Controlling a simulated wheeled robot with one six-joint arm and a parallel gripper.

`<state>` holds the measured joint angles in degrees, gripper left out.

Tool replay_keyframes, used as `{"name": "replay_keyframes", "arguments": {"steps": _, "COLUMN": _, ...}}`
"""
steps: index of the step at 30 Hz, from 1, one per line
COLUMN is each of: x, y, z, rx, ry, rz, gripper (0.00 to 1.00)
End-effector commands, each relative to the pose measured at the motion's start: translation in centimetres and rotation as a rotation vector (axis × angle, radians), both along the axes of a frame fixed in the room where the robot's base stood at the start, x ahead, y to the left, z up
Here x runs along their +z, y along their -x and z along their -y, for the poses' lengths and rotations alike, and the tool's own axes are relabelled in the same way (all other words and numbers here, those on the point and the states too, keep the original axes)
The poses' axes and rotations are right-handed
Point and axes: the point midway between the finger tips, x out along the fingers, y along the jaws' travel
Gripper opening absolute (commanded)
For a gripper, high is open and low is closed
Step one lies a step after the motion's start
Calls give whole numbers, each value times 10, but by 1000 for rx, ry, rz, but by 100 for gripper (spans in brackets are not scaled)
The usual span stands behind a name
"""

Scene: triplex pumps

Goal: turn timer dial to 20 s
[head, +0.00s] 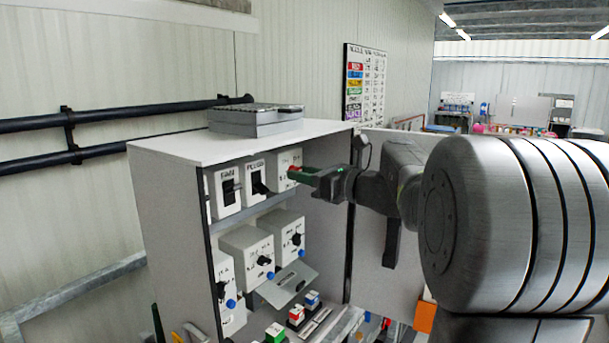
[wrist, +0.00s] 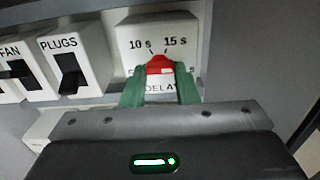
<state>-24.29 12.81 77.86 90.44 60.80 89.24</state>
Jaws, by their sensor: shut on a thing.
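The timer dial is a red knob (wrist: 159,64) on a white box (wrist: 190,28) marked DELAY. The marks 10 s and 15 s show above it; the lower marks are mostly hidden by my fingers. The knob's tip points up, roughly between the two marks; its exact setting is hard to tell. My gripper (wrist: 160,77) has its green fingers shut on the knob, one on each side. In the head view my gripper (head: 303,173) reaches from the right to the box (head: 284,159) at the right end of the upper row.
The FAN switch box (wrist: 14,66) and PLUGS switch box (wrist: 72,66) stand close to the left. More boxes with knobs, such as one (head: 247,250), sit on the shelf below. A grey case (head: 255,120) lies on the cabinet top (head: 190,147).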

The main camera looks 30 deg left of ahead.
Motion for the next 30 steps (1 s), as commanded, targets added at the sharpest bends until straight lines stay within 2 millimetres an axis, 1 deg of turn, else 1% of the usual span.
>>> {"name": "replay_keyframes", "arguments": {"steps": 1, "x": -3, "y": 0, "z": 0, "rx": 1, "ry": 4, "rz": -2, "gripper": 4}}
{"name": "replay_keyframes", "arguments": {"steps": 7, "x": -3, "y": 0, "z": 0, "rx": 1, "ry": 4, "rz": -2, "gripper": 4}}
{"name": "replay_keyframes", "arguments": {"steps": 8, "x": -3, "y": 0, "z": 0, "rx": 1, "ry": 4, "rz": -2, "gripper": 29}}
{"name": "replay_keyframes", "arguments": {"steps": 9, "x": -3, "y": 0, "z": 0, "rx": 1, "ry": 5, "rz": -2, "gripper": 37}}
{"name": "replay_keyframes", "arguments": {"steps": 11, "x": -3, "y": 0, "z": 0, "rx": 1, "ry": 4, "rz": -1, "gripper": 49}}
{"name": "replay_keyframes", "arguments": {"steps": 19, "x": -1, "y": 0, "z": 0, "rx": 0, "ry": 2, "rz": 0, "gripper": 49}}
{"name": "replay_keyframes", "arguments": {"steps": 22, "x": -2, "y": 0, "z": 5, "rx": -1, "ry": 1, "rz": 1, "gripper": 49}}
{"name": "replay_keyframes", "arguments": {"steps": 26, "x": -3, "y": 1, "z": 21, "rx": -3, "ry": 1, "rz": 2, "gripper": 49}}
{"name": "replay_keyframes", "arguments": {"steps": 30, "x": -3, "y": 3, "z": 49, "rx": -6, "ry": 0, "rz": 3, "gripper": 49}}
